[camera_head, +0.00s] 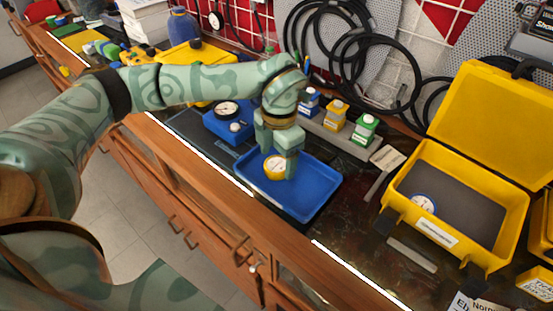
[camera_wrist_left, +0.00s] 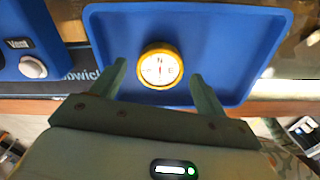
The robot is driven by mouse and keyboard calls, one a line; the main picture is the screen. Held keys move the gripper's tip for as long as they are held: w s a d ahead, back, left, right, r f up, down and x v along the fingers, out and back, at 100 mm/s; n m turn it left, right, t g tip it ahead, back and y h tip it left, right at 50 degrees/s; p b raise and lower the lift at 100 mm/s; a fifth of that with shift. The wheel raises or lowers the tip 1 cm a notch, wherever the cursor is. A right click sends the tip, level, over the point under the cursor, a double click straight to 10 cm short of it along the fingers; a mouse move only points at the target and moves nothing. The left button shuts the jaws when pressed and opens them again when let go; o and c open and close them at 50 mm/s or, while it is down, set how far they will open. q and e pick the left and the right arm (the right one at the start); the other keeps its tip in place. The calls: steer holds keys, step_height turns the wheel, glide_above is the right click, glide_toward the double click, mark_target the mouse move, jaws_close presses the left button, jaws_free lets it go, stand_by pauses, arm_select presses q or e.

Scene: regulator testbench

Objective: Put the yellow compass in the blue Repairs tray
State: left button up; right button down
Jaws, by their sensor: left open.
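The yellow compass (camera_head: 275,167) has a round white face and a yellow rim. It lies in the blue tray (camera_head: 318,178) on the workbench, and it also shows in the left wrist view (camera_wrist_left: 160,66) inside the tray (camera_wrist_left: 225,50). My left gripper (camera_head: 281,172) is over the tray, right at the compass. In the left wrist view my left gripper (camera_wrist_left: 158,76) is open, with one finger on each side of the compass and gaps between. Any writing on the tray is not readable. My right gripper is not in view.
A blue gauge box (camera_head: 220,126) stands left of the tray. Small blue, yellow and green bottles (camera_head: 335,113) stand in a rack behind it. An open yellow case (camera_head: 471,220) with a round gauge is to the right. Black hoses (camera_head: 365,60) hang at the back wall.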

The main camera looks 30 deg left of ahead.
mark_target(278, 163)
arm_select(q)
step_height(278, 163, up, 10)
steer(key=p, duration=0.2)
steer(key=shift+r+p, duration=0.15)
steer(key=shift+p, duration=0.15)
steer(key=shift+w, duration=0.1)
